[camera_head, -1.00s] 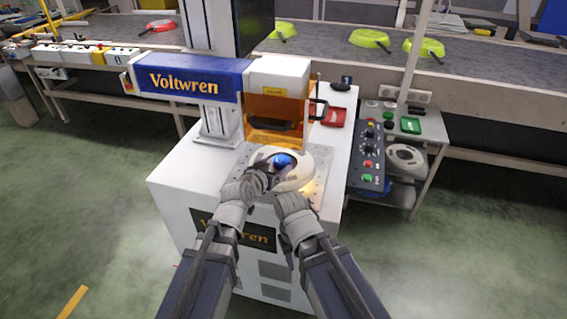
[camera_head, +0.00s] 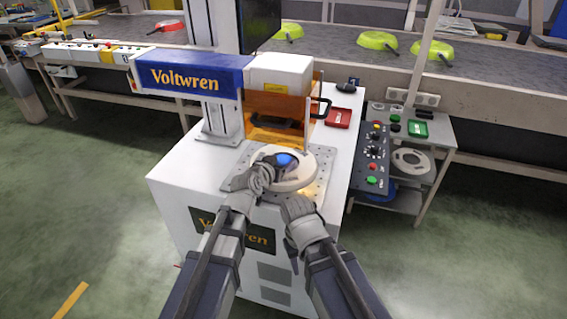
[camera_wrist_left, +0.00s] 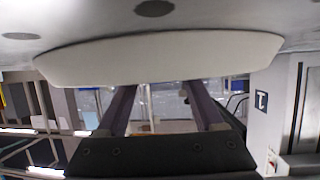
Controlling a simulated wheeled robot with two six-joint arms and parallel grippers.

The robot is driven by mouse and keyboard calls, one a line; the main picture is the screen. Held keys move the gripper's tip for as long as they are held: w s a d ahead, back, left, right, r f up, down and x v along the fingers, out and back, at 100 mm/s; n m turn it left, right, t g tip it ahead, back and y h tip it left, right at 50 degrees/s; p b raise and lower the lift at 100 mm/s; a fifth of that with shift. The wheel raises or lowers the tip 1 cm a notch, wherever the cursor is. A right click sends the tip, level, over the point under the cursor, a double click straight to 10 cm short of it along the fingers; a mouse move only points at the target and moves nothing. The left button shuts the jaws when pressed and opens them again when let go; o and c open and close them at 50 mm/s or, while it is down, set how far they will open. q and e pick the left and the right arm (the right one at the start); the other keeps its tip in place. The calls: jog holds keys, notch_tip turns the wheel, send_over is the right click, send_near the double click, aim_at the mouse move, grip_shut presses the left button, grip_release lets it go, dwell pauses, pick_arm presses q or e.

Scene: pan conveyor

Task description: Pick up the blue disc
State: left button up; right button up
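The blue disc (camera_head: 286,161) shows inside a pale ring-shaped holder (camera_head: 305,177) on the perforated plate of the white machine. My left gripper (camera_head: 272,168) is at the left side of the ring, close beside the disc, and partly covers both. In the left wrist view its two fingers (camera_wrist_left: 160,92) stand apart, with nothing seen held between them. The pale ring's edge (camera_wrist_left: 160,62) crosses in front of the fingertips, and the disc cannot be made out there. My right gripper (camera_head: 297,207) is at the plate's front edge, apart from the disc; its fingers are not clear.
A control panel (camera_head: 371,155) and a side table with a green tray (camera_head: 417,128) are to the right. A red tray (camera_head: 338,118) lies on the machine top.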

pick_arm(q)
jog(key=c, duration=0.9)
jog(key=shift+r, duration=0.15)
pick_arm(e)
jog(key=shift+r, duration=0.15)
